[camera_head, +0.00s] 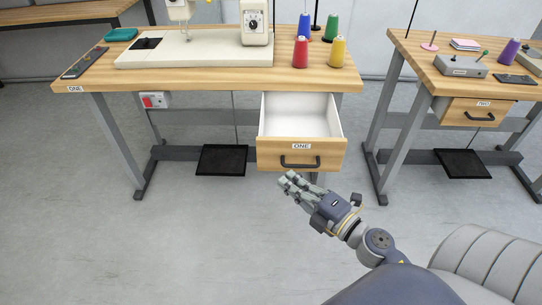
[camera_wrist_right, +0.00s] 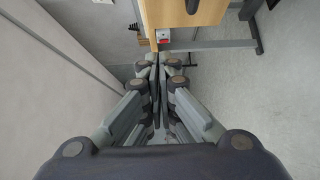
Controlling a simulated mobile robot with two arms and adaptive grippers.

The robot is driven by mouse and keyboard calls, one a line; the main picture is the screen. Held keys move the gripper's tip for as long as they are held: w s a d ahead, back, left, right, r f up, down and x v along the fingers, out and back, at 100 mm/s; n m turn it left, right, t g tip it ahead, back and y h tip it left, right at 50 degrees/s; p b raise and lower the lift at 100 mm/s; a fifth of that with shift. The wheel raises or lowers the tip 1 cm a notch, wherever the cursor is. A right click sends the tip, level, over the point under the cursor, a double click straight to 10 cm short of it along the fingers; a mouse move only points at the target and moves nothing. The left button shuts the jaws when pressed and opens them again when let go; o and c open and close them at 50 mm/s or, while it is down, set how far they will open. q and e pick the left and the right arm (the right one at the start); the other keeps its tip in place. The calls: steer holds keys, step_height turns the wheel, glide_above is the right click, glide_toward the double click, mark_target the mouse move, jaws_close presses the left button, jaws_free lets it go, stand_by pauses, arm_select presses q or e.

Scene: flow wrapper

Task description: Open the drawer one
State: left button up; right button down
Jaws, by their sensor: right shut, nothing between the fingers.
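Drawer one (camera_head: 286,153) has a wooden front with a label reading "ONE" and a dark bar handle (camera_head: 300,163). It hangs under the table at the back and is pulled out, with its empty white inside showing. My right gripper (camera_head: 287,181) is just below and in front of the drawer front, apart from the handle. Its fingers are closed together with nothing between them. In the right wrist view the shut fingers (camera_wrist_right: 158,62) point toward a wooden panel at the top. My left gripper is not in view.
Table one (camera_head: 215,80) carries a sewing machine (camera_head: 195,52) and several thread spools. Table two (camera_head: 455,85) stands at the right with a shut drawer (camera_head: 475,112) labelled "TWO". The floor at left is clear.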

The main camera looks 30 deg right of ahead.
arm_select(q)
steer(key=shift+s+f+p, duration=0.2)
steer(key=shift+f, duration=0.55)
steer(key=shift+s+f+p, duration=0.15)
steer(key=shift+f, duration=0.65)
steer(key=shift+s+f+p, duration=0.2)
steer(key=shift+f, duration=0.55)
arm_select(e)
steer(key=shift+w+d, duration=0.15)
steer(key=shift+w, duration=2.45)
steer(key=shift+w+d, duration=0.1)
steer(key=shift+w, duration=2.45)
